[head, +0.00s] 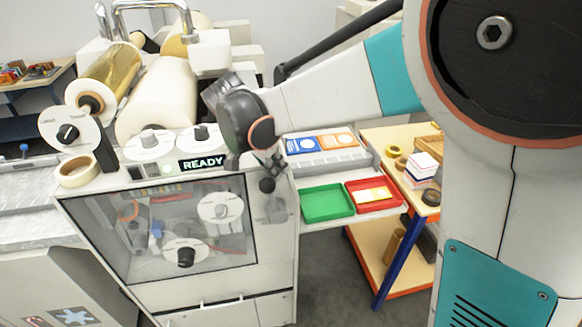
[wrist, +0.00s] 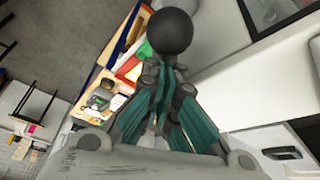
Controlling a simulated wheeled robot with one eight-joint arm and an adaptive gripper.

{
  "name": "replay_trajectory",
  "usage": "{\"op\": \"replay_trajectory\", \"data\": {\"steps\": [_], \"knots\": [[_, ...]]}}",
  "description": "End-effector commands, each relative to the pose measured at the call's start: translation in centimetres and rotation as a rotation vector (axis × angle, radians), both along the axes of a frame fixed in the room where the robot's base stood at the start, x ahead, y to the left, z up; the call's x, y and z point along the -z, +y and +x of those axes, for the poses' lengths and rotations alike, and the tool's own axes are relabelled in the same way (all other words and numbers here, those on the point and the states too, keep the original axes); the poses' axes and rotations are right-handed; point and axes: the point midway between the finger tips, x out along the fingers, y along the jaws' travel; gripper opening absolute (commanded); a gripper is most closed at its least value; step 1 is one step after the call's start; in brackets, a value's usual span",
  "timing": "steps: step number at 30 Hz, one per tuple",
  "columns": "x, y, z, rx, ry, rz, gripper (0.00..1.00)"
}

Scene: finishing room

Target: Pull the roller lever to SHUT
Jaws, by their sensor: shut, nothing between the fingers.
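The roller lever shows as a dark ball knob (head: 267,185) on the right front corner of the laminating machine. In the wrist view the dark ball (wrist: 170,31) is large, just beyond my fingertips. My gripper (head: 268,160) is shut and empty, pointing down just above the knob. In the wrist view my gripper (wrist: 164,68) has its fingers together, with the ball past their tips. I cannot tell whether they touch it. The lever's shaft is mostly hidden, and no SHUT mark is readable.
The machine's display (head: 204,163) reads READY. A clear front door (head: 165,235) covers several dials. To the right are a green tray (head: 327,203), a red tray (head: 357,199) and a wooden workbench (head: 385,139). Floor (head: 330,265) shows between machine and bench.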

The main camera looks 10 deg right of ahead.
Motion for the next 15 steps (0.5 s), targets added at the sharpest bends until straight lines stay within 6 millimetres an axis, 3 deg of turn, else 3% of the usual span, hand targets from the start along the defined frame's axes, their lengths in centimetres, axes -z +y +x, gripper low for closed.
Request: {"op": "replay_trajectory", "data": {"steps": [6,15], "knots": [[0.2,2.5,0.0,0.001,0.001,0.004,0.00],[0.5,4.4,0.0,0.002,0.002,0.005,0.00]]}}
